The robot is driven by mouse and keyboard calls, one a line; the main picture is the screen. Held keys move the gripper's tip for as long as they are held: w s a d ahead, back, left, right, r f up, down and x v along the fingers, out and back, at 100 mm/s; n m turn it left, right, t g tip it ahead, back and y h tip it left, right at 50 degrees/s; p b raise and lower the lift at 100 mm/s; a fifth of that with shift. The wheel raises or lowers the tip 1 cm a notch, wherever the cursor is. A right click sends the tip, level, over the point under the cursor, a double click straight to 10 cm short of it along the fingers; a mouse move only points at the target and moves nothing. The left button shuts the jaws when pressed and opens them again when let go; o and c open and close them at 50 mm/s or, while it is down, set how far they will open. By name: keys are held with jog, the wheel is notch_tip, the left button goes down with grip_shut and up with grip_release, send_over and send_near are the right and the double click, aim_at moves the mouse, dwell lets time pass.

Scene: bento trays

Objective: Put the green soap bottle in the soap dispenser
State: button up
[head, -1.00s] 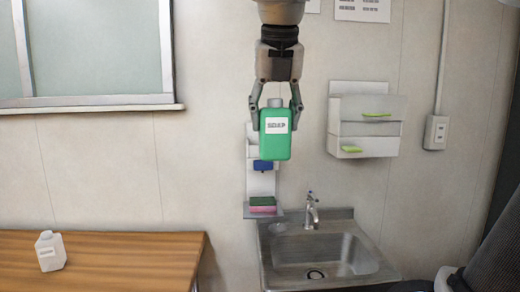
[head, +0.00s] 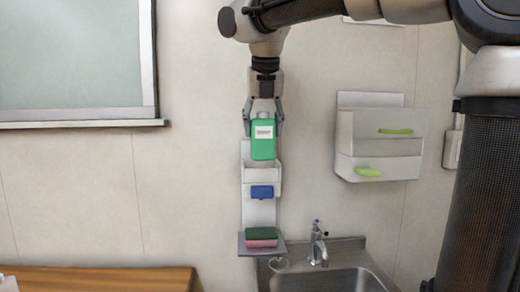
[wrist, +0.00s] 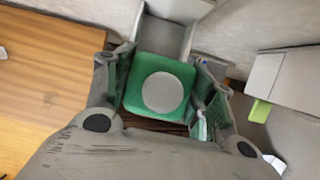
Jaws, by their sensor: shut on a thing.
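The green soap bottle (head: 263,147) with a white label is upright in my gripper (head: 263,118), whose fingers are shut on its upper sides. In the wrist view, the bottle (wrist: 150,68) shows from above with its round grey cap between the fingers. The soap dispenser (head: 261,186) is a white wall-mounted holder with a blue push part. Its open top compartment is just below and behind the bottle in the head view. The bottle's lower end overlaps the holder's upper part in the picture; I cannot tell whether they touch.
Green and pink sponges (head: 261,238) lie on a small shelf under the dispenser. A faucet (head: 318,243) and sink (head: 345,278) are at lower right. A white wall rack (head: 372,150) hangs to the right. A wooden table (head: 110,280) is at lower left.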

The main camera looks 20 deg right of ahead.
jog(key=w+d, duration=0.2)
jog(key=w, duration=0.6)
jog(key=f, duration=0.4)
jog(key=s+f, duration=0.1)
jog(key=f, duration=0.1)
jog(key=shift+a+f, duration=0.25)
jog(key=shift+w+f, duration=0.25)
jog(key=shift+f, duration=0.15)
jog(key=o, duration=1.3)
jog(key=shift+o, duration=0.2)
